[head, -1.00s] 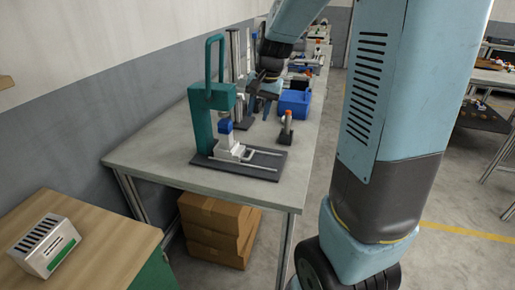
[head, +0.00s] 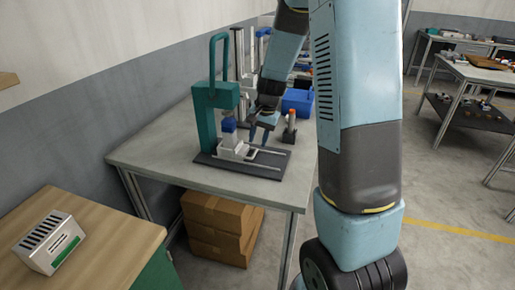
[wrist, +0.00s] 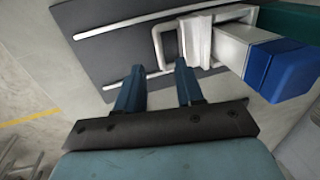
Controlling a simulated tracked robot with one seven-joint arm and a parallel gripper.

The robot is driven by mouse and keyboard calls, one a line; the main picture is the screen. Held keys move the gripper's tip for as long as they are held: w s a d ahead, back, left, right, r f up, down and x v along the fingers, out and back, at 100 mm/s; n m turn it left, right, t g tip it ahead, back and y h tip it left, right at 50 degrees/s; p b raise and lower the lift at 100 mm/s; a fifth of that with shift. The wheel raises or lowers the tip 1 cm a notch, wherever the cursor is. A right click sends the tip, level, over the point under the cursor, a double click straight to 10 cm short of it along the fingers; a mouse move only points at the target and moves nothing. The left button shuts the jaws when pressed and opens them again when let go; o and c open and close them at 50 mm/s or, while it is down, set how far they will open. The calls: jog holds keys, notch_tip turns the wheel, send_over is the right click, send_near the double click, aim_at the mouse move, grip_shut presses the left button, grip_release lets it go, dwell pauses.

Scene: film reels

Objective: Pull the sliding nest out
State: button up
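The sliding nest (head: 232,148) is a white block with a loop handle (wrist: 157,48), set on a dark base plate (head: 268,171) with two pale rails. It sits at the press end of the rails, under the blue ram piece (head: 229,125) of a teal press (head: 204,122). In the wrist view the nest (wrist: 232,45) is at the upper right. My gripper (wrist: 160,65) is open and empty, its two blue fingers pointing at the loop handle. The handle's outer bar shows between the fingertips; I cannot tell whether they touch it. My gripper (head: 258,134) also shows in the head view.
A small stand with an orange-topped part (head: 290,127) is just right of my gripper. A blue bin (head: 298,101) and a tall metal column stand behind. The rails' outer end and the table's (head: 262,192) front edge are clear.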

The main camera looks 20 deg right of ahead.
aim_at(255, 152)
jog(key=shift+w+a+f, duration=0.15)
jog(key=shift+a+f, duration=0.05)
jog(key=shift+f, duration=1)
jog(key=shift+w+a+f, duration=0.1)
jog(key=shift+a+f, duration=0.1)
jog(key=shift+f, duration=0.95)
jog(key=shift+c, duration=0.2)
grip_shut()
